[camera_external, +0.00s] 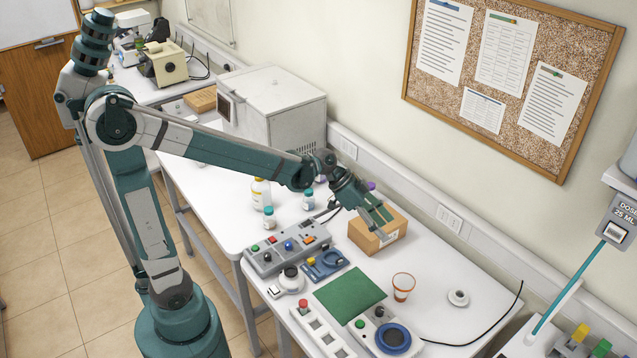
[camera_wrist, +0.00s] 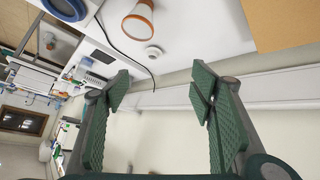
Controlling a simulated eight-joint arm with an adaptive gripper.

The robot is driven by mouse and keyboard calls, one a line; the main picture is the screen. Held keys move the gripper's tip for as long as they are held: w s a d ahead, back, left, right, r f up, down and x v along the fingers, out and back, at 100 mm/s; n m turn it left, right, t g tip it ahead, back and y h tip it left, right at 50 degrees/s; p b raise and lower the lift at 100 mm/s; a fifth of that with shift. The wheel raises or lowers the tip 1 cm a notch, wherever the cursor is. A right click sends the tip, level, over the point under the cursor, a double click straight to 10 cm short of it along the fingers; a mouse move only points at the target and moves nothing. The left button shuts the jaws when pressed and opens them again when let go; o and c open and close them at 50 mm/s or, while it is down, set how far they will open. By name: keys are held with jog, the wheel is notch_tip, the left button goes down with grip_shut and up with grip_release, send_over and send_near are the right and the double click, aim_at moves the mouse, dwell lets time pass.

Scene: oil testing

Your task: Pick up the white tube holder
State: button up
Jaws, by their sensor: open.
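A long white holder with a row of square openings (camera_external: 322,335), which looks like the tube holder, lies at the front edge of the white table in the external view. A red-topped piece (camera_external: 303,307) shows at its far end. Its near end is close to the picture's bottom edge. My gripper (camera_external: 380,216) is up and to the right of it, over or beside a cardboard box. In the wrist view my gripper (camera_wrist: 160,88) is open, with nothing between its green finger pads. I cannot make out the holder clearly in the wrist view.
The cardboard box (camera_external: 378,235) is close under my gripper. A green mat (camera_external: 350,293), an orange-rimmed cup (camera_external: 403,286), a blue round device (camera_external: 393,337) and a grey control panel (camera_external: 287,249) surround the holder's area. Small bottles (camera_external: 308,200) stand further back. The table's right part has bare room.

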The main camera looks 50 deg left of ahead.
jog(key=w+d+f+m+g+h+b, duration=0.1)
jog(key=w+d+f+m+h+b, duration=0.25)
jog(key=w+d+f, duration=0.5)
jog(key=m+g+h+b, duration=0.1)
jog(key=m+h+b, duration=0.2)
jog(key=m+b, duration=0.1)
send_near(457, 291)
jog(key=shift+s+d+r+y, duration=0.1)
jog(key=shift+d+y, duration=0.05)
jog(key=shift+d, duration=0.4)
jog(key=shift+d+r+y, duration=0.1)
jog(key=shift+d+r, duration=0.05)
jog(key=shift+d, duration=0.4)
jog(key=shift+d, duration=0.1)
jog(key=shift+b+x, duration=0.4)
jog(key=shift+x, duration=0.85)
jog(key=shift+f, duration=0.1)
jog(key=shift+b+x, duration=0.75)
jog(key=shift+x, duration=1.85)
jog(key=shift+s, duration=0.1)
